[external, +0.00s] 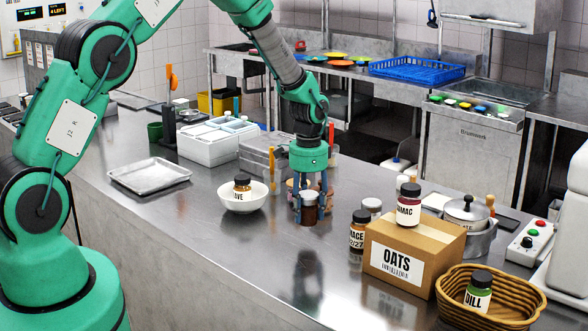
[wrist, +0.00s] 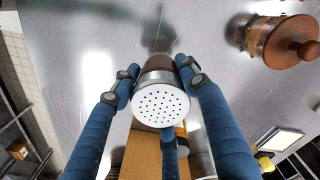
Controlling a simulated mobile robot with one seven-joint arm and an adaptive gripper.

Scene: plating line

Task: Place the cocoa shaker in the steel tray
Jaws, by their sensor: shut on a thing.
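The cocoa shaker (external: 309,210) has a brown body and a silver lid with holes, clear in the wrist view (wrist: 160,104). My gripper (external: 309,200) is shut on it from above, its blue fingers around the sides. The shaker is upright at the counter's middle; I cannot tell whether its base touches the counter. The steel tray (external: 150,187) is shallow, rectangular and empty, lying flat on the counter at the left, apart from my gripper. It is not seen in the wrist view.
A white bowl (external: 259,199) holding a labelled jar (external: 242,184) stands between shaker and tray. A wooden-lidded amber canister (wrist: 275,42) is close to the shaker. A cardboard box (external: 402,269) bearing a jar and a wicker basket (external: 452,284) are at the right. White containers (external: 205,151) stand behind the tray.

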